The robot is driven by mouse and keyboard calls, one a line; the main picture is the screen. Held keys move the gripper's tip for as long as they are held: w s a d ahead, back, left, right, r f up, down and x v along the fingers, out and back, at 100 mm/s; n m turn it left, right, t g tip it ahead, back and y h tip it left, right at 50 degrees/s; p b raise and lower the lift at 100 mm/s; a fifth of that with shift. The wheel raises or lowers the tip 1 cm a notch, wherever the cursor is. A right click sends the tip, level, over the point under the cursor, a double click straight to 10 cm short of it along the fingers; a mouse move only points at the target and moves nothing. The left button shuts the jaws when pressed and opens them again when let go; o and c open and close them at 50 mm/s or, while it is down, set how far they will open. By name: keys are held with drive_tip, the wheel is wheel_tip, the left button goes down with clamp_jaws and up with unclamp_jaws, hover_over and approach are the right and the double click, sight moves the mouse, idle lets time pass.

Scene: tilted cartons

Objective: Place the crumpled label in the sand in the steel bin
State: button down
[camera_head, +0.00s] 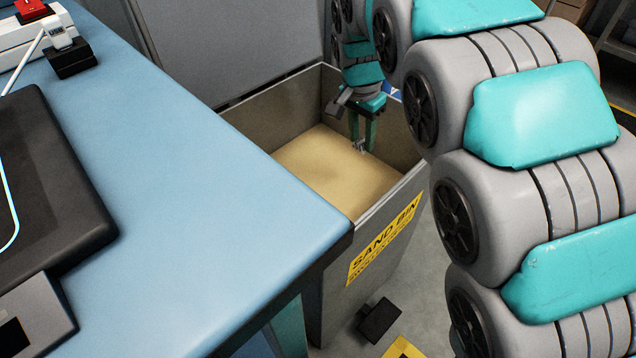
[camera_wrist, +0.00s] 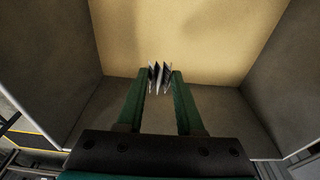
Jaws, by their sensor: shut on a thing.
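My gripper (camera_head: 362,146) hangs fingers down inside the steel bin (camera_head: 262,122), over the sand (camera_head: 335,172). It is shut on the crumpled label (camera_head: 360,147), a small whitish folded piece between its fingertips. In the wrist view the label (camera_wrist: 159,77) shows as several pale and dark folds between the two green fingers of my gripper (camera_wrist: 159,76). The tan sand (camera_wrist: 195,40) lies beyond the fingertips. The label appears above the sand, but the exact gap is hard to tell.
A blue table (camera_head: 190,190) stands at the left, its corner overlapping the bin's near side. A dark mat (camera_head: 45,185) and a device with a red button (camera_head: 30,8) are on it. A black pedal (camera_head: 379,320) is at the bin's foot. The bin walls surround my gripper.

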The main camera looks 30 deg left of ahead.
drive_tip(key=s+a+f, duration=0.1)
drive_tip(key=a, duration=0.1)
approach(348, 182)
drive_tip(key=f, duration=0.6)
drive_tip(key=shift+w+d+p, duration=0.15)
drive_tip(key=shift+w+p, duration=0.2)
drive_tip(key=shift+p, duration=0.05)
drive_tip(key=shift+f, duration=0.15)
drive_tip(key=c, duration=0.5)
unclamp_jaws()
drive_tip(key=shift+c, duration=0.2)
wheel_tip(348, 182, up, 12)
drive_tip(key=s, duration=0.1)
drive_tip(key=shift+s+a+b, duration=0.25)
drive_tip(key=shift+s+b, duration=0.15)
